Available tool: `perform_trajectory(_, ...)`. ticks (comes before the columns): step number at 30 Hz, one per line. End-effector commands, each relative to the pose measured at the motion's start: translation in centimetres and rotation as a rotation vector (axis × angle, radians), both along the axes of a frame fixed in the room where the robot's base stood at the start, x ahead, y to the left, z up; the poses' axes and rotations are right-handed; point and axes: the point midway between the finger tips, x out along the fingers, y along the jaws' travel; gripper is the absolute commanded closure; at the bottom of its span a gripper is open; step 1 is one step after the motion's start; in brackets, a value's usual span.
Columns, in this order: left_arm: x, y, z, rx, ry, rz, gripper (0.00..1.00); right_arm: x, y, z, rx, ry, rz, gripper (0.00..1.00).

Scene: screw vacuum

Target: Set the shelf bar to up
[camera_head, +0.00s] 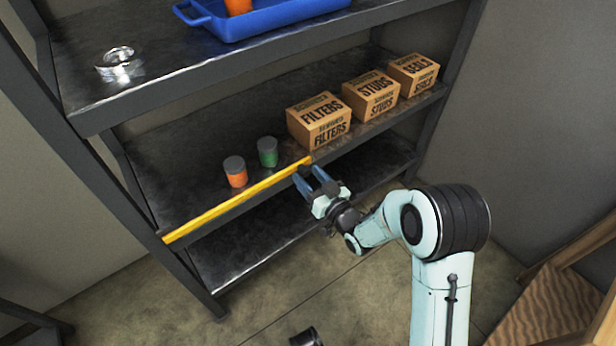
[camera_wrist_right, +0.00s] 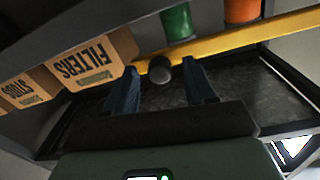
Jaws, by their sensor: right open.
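The yellow shelf bar (camera_head: 235,202) runs along the front edge of the middle shelf, from the left post to just left of the FILTERS box. A dark round knob (camera_wrist_right: 160,69) sits at its right end. The bar also shows in the right wrist view (camera_wrist_right: 225,41). My right gripper (camera_head: 308,173) is open in front of the knob. In the right wrist view its two blue fingers (camera_wrist_right: 159,75) stand on either side of the knob, with gaps visible. I cannot tell how deep the knob sits between them. My left gripper is not in view.
On the middle shelf stand an orange can (camera_head: 235,173), a green can (camera_head: 268,153), and boxes marked FILTERS (camera_head: 319,121), STUDS (camera_head: 371,96) and SEALS (camera_head: 414,75). A blue tray (camera_head: 270,20) is above. The lower shelf (camera_head: 250,250) looks bare. Wooden furniture (camera_head: 555,310) is at right.

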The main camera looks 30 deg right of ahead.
Motion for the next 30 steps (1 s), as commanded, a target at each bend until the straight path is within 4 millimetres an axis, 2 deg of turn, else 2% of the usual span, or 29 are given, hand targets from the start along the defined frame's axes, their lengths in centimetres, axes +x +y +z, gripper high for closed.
perform_trajectory(4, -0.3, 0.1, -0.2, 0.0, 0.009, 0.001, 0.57, 0.8, 0.1, 0.0, 0.0, -0.001, 0.0, 0.45)
perform_trajectory(11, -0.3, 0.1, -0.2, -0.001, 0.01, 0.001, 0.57, 0.8, 0.0, 0.0, 0.0, 0.0, 0.0, 0.45)
perform_trajectory(12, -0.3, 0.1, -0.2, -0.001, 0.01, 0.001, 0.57, 0.8, 0.0, 0.0, 0.0, 0.0, 0.0, 0.49)
perform_trajectory(17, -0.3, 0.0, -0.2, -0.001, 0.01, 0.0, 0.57, 0.8, 0.0, 0.0, 0.0, 0.0, 0.0, 1.0)
perform_trajectory(25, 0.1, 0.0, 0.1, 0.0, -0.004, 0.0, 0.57, 0.8, 0.0, 0.5, -0.012, -0.001, 0.0, 1.0)
perform_trajectory(30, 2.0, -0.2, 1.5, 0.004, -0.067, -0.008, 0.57, 0.7, 0.1, 2.8, -0.064, -0.007, -0.001, 1.0)
